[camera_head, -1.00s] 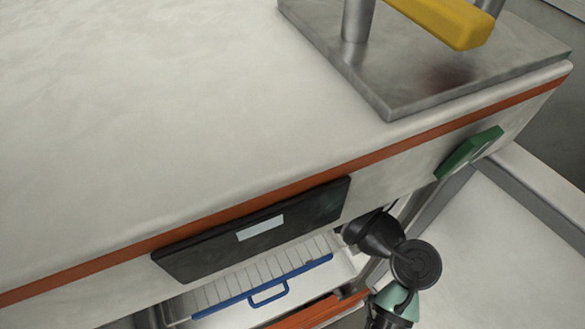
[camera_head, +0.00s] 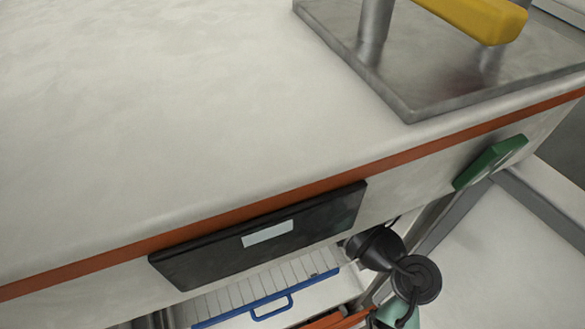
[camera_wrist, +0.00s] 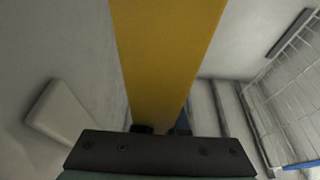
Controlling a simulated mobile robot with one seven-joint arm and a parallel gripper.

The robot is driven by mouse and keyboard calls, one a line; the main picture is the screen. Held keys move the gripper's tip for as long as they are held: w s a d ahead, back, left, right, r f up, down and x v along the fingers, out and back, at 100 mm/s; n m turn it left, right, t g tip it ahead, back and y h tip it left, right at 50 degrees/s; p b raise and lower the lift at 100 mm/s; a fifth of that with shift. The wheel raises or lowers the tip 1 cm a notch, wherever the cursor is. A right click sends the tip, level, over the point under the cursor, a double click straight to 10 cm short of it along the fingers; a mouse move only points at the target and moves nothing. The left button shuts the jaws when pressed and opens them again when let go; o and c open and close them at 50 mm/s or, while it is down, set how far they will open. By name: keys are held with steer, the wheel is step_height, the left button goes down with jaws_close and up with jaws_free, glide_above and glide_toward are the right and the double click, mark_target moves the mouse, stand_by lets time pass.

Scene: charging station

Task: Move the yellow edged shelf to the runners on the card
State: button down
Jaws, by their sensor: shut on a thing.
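In the wrist view a broad yellow bar (camera_wrist: 162,60), which looks like the edge of the yellow edged shelf, runs from the top of the picture down to my gripper (camera_wrist: 160,129). My gripper is shut on it; the dark fingertips show only in part at its lower end. The rest of this shelf is hidden. In the head view my gripper and the held shelf are out of sight; only dark and green parts of my arm show at the lower right. A black panel with a pale blank-looking card (camera_head: 268,233) is on the cabinet front; no writing is readable.
A blue edged wire shelf (camera_head: 265,309) sits in the cabinet below the panel; its blue edge also shows in the wrist view (camera_wrist: 302,164). A metal plate (camera_head: 410,98) with a yellow handle (camera_head: 478,18) stands on the worktop. A green piece (camera_head: 490,162) is on the cabinet front.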

steer(key=shift+f, duration=0.1)
stand_by(0.7)
steer(key=c, duration=0.9)
jaws_free()
steer(key=shift+f, duration=0.2)
steer(key=b+v, duration=0.4)
steer(key=v, duration=0.9)
steer(key=shift+r, duration=0.15)
steer(key=shift+s+d+p, duration=0.3)
steer(key=shift+s+d, duration=0.2)
steer(key=shift+s, duration=0.75)
steer(key=shift+s+d+p, duration=0.3)
steer(key=shift+s+d, duration=0.2)
steer(key=shift+s, duration=0.7)
steer(key=shift+s+d+p, duration=0.3)
steer(key=shift+s+d, duration=0.2)
steer(key=shift+s, duration=0.75)
